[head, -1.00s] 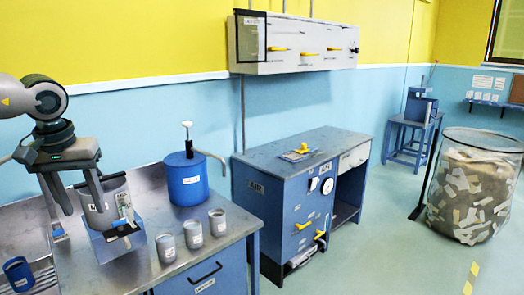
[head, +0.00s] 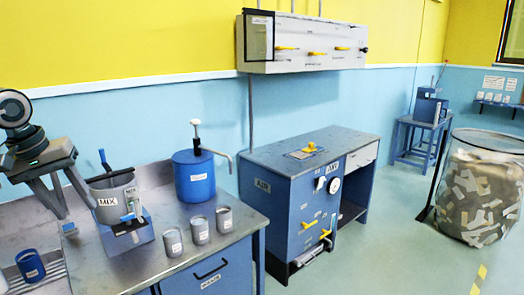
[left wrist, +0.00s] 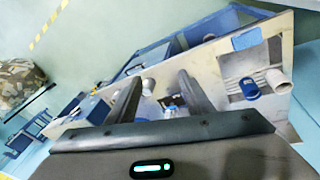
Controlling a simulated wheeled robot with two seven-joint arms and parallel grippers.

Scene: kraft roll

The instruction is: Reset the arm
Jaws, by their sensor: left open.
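My left gripper (head: 76,207) is at the left of the head view, open and empty, tilted above the workbench. It is just left of a grey pot marked MIX (head: 117,207), apart from it as far as I can tell. The pot stands on a blue stand (head: 128,238) with a small tap-like piece at its front, and a black handle rises behind it. In the left wrist view, the two open fingers (left wrist: 159,77) point out over the bench with nothing between them. My right gripper is not in view.
A blue pump canister (head: 193,180) and several small grey cups (head: 173,243) stand right of the pot. A blue cup (head: 30,266) is at the bench's left. A blue cabinet (head: 285,215) stands across a gap. A clear bin (head: 477,195) holds paper scraps. Floor between is clear.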

